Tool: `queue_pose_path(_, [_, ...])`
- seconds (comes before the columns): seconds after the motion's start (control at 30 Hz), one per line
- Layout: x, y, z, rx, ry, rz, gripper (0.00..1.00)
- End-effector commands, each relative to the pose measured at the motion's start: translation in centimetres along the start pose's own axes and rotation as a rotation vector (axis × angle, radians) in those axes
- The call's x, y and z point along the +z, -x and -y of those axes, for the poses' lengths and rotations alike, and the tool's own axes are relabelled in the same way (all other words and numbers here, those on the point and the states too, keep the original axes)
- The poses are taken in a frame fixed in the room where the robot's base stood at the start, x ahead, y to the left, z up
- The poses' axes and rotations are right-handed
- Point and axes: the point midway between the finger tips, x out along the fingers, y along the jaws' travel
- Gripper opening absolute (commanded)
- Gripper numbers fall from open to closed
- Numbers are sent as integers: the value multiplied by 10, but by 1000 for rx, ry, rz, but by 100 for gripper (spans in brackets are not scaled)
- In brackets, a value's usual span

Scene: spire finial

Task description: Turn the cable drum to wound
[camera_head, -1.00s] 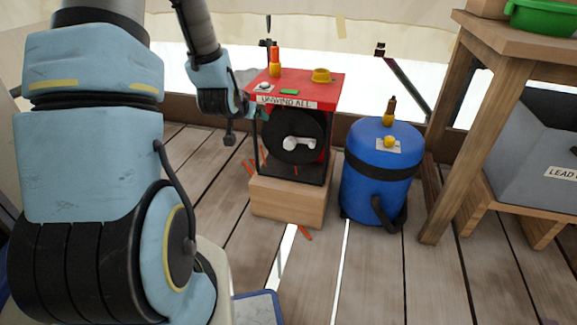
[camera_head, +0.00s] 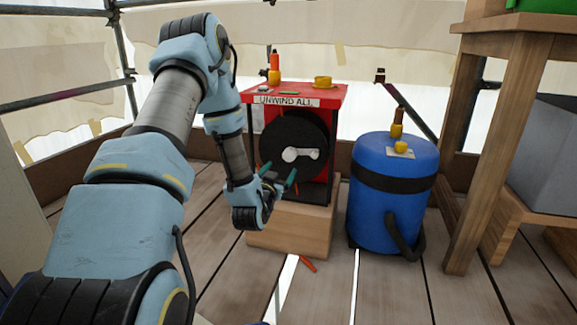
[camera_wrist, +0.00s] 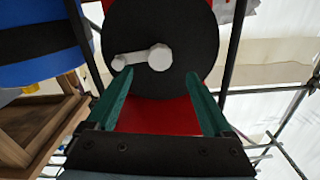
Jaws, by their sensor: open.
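The cable drum (camera_head: 291,133) is a black disc in a red-topped frame (camera_head: 310,93) labelled "UNWIND ALL". A pale crank handle (camera_head: 301,154) sits at its middle, its arm pointing right in the head view. The drum also shows in the wrist view (camera_wrist: 180,25), with the crank (camera_wrist: 156,57) pointing left there. My gripper (camera_head: 279,180) is in front of the drum's lower part, open and empty. In the wrist view its two green fingers (camera_wrist: 155,85) are spread just below the crank hub in the picture, and I see no contact with the crank.
The drum frame stands on a wooden block (camera_head: 290,232). A blue barrel (camera_head: 392,205) with a black band and hose stands close on the right. A wooden table (camera_head: 484,130) and a grey bin (camera_head: 540,160) are further right. A yellow cup (camera_head: 323,82) sits on the red top.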

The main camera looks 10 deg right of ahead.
Motion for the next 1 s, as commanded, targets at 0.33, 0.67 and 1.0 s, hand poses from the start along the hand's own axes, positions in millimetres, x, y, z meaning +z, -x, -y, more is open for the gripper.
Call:
queue_pose_path(0.33, [2, -61, 0, -2, 0, -2, 86])
queue_pose_path(0.67, [0, -98, 1, -1, 0, 1, 86])
queue_pose_path(1.0, [-1, -100, 1, 0, 0, 2, 83])
